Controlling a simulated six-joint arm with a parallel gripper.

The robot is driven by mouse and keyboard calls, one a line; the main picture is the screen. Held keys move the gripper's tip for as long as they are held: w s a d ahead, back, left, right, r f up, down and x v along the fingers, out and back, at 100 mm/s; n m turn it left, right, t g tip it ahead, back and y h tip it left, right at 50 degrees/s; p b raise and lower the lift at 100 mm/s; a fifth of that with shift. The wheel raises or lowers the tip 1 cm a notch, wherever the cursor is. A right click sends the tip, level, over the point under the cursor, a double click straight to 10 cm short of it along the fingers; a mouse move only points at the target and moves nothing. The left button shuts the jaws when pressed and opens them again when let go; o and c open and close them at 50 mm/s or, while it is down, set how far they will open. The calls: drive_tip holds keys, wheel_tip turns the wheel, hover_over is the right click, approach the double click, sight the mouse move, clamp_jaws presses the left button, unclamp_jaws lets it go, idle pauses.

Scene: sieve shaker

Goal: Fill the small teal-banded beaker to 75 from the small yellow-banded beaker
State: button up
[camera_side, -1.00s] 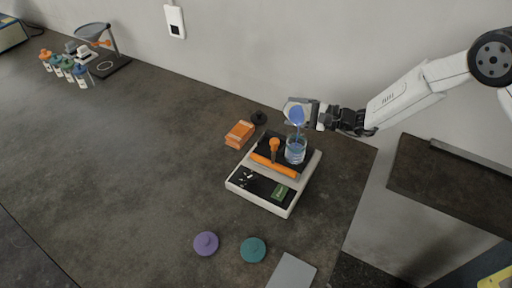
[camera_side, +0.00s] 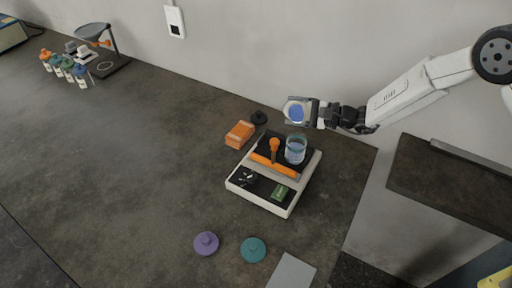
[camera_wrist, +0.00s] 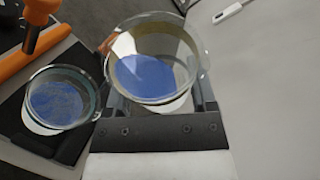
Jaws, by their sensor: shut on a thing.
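My gripper (camera_side: 314,112) is shut on the yellow-banded beaker (camera_side: 295,111), a glass with blue liquid in it. In the wrist view this held beaker (camera_wrist: 155,45) fills the upper middle, with a yellowish tint on its rim. In the side view it is tilted toward the left, above the other glass. The teal-banded beaker (camera_side: 295,150) stands upright on the dark plate of the scale, with blue liquid inside. It also shows at the lower left of the wrist view (camera_wrist: 95,85). No stream shows between the beakers now. The level marks are too small to read.
The white scale (camera_side: 238,184) has an orange bar and knob beside the teal-banded beaker. An orange box (camera_side: 239,134) and a black lid (camera_side: 259,117) lie behind it. Purple (camera_side: 206,243) and teal (camera_side: 253,250) lids lie in front. The left of the table is mostly clear.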

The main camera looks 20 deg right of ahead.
sight(292, 117)
drive_tip(key=shift+f+m+g, duration=0.25)
drive_tip(key=shift+m+g, duration=0.25)
drive_tip(key=shift+m, duration=0.3)
drive_tip(key=shift+r+m+h, duration=0.15)
drive_tip(key=shift+m+h, duration=0.15)
drive_tip(key=shift+w+r+m, duration=0.1)
drive_tip(key=shift+r+m, duration=0.1)
drive_tip(key=shift+m, duration=0.1)
drive_tip(key=shift+w+d+f+m+g+h, duration=0.1)
drive_tip(key=shift+w+f+m+g, duration=0.3)
drive_tip(key=shift+f, duration=0.35)
drive_tip(key=shift+w+d+f+m+g+h, duration=0.1)
drive_tip(key=shift+w+f+m+g, duration=0.3)
drive_tip(key=shift+f, duration=0.4)
drive_tip(key=shift+w+d+f+m+g+h, duration=0.1)
drive_tip(key=shift+w+f+m+g, duration=0.35)
drive_tip(key=shift+f, duration=0.3)
drive_tip(key=shift+w+f+m+g, duration=0.25)
drive_tip(key=shift+w+m+g, duration=0.15)
drive_tip(key=shift+m, duration=0.35)
drive_tip(key=shift+w+d+f+m+g, duration=0.1)
drive_tip(key=shift+w+f+m+g, duration=0.15)
drive_tip(key=shift+f, duration=0.2)
drive_tip(key=shift+w+f+m+g, duration=0.1)
drive_tip(key=shift+w+f+m, duration=0.1)
drive_tip(key=shift+f+m, duration=0.2)
drive_tip(key=shift+f, duration=0.1)
